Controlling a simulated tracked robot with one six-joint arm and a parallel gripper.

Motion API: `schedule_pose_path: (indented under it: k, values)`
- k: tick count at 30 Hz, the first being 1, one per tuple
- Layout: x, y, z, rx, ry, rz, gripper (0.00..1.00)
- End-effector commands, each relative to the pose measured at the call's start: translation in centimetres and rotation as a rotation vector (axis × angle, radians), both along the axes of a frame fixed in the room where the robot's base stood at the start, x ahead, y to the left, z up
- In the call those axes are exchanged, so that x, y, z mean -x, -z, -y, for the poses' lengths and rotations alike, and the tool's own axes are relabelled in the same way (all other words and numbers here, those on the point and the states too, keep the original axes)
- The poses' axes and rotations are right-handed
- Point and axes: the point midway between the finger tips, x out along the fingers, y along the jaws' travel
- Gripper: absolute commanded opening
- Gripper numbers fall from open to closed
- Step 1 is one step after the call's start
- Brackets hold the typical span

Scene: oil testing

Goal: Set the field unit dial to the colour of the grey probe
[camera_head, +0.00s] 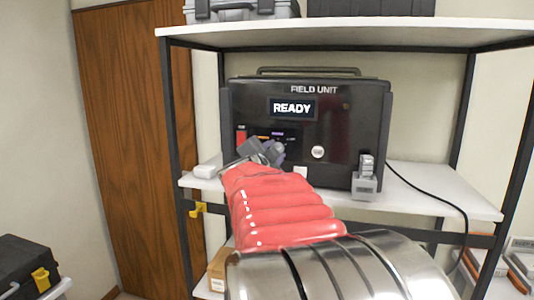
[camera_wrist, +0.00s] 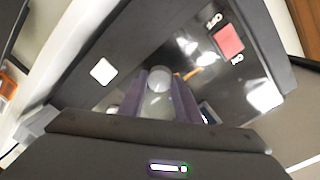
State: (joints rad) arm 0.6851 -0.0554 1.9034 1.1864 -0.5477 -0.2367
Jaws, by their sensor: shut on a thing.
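The field unit (camera_head: 345,115) is a black case on the middle shelf. Its screen (camera_head: 293,108) reads READY. My gripper (camera_head: 267,153) is at the lower left of its front face. In the wrist view its two fingers (camera_wrist: 160,95) are closed around a pale grey round knob, the dial (camera_wrist: 158,78). The dial's grey top also shows in the head view (camera_head: 279,147). Small orange and purple marks (camera_head: 277,134) sit just above the dial; the fingers hide much of its surroundings, and its pointer cannot be read. A grey probe-like piece (camera_head: 366,165) stands in a holder at the unit's lower right.
A red patch (camera_head: 241,138) is left of the dial, and a round white button (camera_head: 318,152) is right of it. A small white block (camera_head: 207,171) lies on the shelf (camera_head: 425,185). A black cable (camera_head: 430,191) runs off right. Cases stand on the upper shelf.

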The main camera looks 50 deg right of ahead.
Motion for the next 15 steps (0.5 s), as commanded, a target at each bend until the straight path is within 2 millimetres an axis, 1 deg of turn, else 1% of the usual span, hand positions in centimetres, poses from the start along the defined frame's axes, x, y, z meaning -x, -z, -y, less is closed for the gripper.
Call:
schedule_pose_path:
  k: [3,4,11,15]
  values:
    - [0.09,0.25,0.06,-0.004,0.003,-0.001,0.08]
    - [0.09,0.25,0.06,-0.004,0.003,-0.001,0.32]
    - [0.06,0.15,0.04,-0.002,0.002,-0.001,0.48]
    - [0.04,0.1,0.02,-0.001,0.001,-0.001,0.49]
